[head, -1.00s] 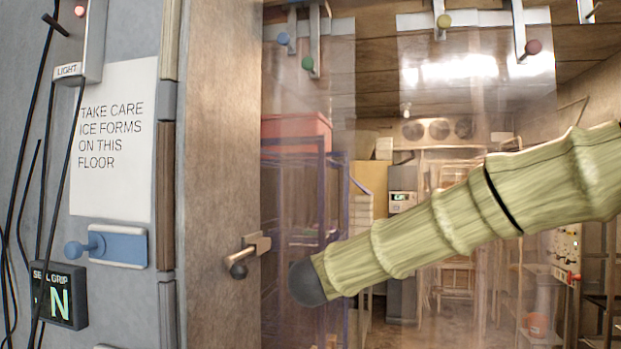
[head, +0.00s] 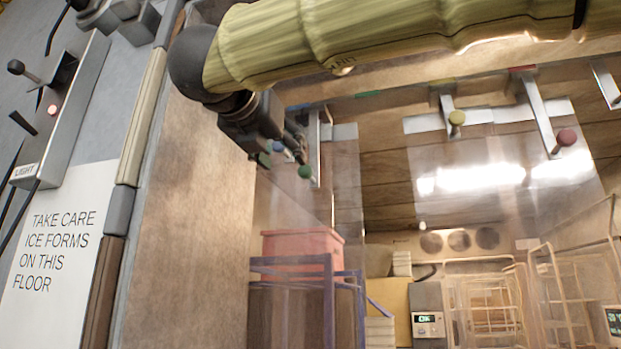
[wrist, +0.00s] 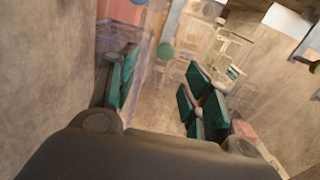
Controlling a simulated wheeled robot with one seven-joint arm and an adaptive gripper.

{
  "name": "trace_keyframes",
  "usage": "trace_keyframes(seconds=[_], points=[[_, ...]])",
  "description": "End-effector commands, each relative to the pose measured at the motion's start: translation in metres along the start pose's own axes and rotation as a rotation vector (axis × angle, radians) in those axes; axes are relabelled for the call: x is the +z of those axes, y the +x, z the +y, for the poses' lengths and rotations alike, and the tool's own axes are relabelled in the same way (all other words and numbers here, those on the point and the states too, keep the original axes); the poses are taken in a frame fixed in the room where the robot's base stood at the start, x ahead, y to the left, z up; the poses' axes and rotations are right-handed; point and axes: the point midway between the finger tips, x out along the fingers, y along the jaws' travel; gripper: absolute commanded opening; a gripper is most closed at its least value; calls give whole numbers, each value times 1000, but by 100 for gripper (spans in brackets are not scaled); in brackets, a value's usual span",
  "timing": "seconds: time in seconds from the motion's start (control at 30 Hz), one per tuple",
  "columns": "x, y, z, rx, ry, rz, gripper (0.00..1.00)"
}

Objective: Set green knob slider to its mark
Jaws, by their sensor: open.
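The green knob (head: 305,172) hangs at the lower end of a pale slider arm below the overhead rail, at the left of the doorway. A small green strip (head: 368,93) shows on the rail to its right. My gripper (head: 297,148) is close to the green knob in the head view, with its fingers partly dark and hard to make out. In the wrist view my gripper (wrist: 163,85) is open, and the green knob (wrist: 165,51) appears beyond the fingertips, between the finger lines. I see no clear contact.
A blue knob (head: 278,146) hangs just left of the green one, close to my gripper. A yellow knob (head: 457,118) and a red knob (head: 566,137) hang farther right. Clear strip curtains hang below the rail. The wooden door edge (head: 195,200) stands at the left.

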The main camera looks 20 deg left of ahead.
Motion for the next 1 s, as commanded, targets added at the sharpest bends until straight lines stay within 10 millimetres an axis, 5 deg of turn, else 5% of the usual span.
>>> trace_keyframes(seconds=[0.6, 1.0], points=[[3, 90, -16, -25, 0, 1, 49], [1, 111, -15, -21, 0, 0, 49]])
